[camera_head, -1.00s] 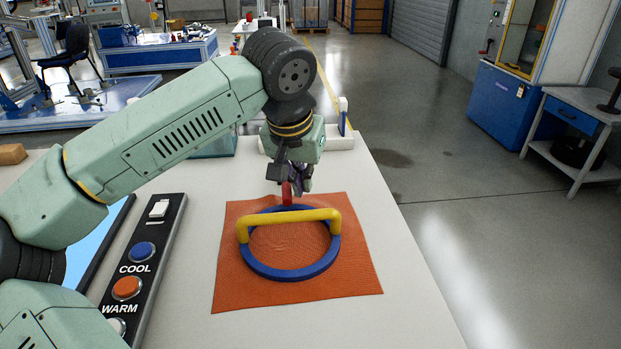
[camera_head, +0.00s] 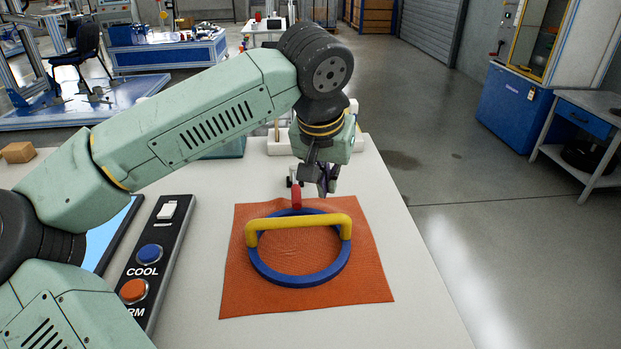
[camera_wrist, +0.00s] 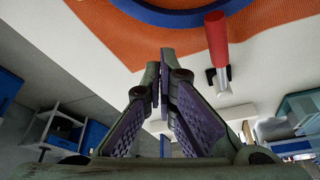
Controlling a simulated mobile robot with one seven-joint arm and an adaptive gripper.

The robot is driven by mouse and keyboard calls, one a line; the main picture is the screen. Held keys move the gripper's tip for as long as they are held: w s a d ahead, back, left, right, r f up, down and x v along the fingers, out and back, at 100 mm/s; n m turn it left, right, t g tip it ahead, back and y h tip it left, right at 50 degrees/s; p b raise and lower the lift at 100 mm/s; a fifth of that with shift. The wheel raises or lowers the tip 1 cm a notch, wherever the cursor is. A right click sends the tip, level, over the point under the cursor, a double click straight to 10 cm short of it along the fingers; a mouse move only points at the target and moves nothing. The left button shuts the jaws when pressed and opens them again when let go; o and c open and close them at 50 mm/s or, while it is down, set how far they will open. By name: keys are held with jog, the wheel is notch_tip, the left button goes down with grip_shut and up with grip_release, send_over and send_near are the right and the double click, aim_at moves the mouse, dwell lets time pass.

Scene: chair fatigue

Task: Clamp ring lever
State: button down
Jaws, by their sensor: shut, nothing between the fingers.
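A blue ring (camera_head: 268,274) with a yellow handle (camera_head: 300,222) across it lies on an orange cloth (camera_head: 360,285). A short red lever (camera_head: 296,197) stands at the ring's far edge. In the wrist view the lever (camera_wrist: 216,40) is a red grip on a metal stem, and only a blue arc of the ring (camera_wrist: 190,15) shows. My gripper (camera_head: 326,192) is just right of the lever in the head view. In the wrist view my gripper (camera_wrist: 164,58) has its fingertips together, empty and apart from the lever. The lever's lower end is partly hidden in the head view.
A panel (camera_head: 150,258) with COOL and orange buttons lies left of the cloth. A white block (camera_head: 282,146) stands behind my gripper at the table's far edge. The white tabletop (camera_head: 410,310) is clear right of the cloth.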

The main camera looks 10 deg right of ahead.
notch_tip(320, 180, up, 10)
jog(key=a, duration=0.2)
jog(key=shift+w+a+f, duration=0.2)
jog(key=shift+f, duration=0.05)
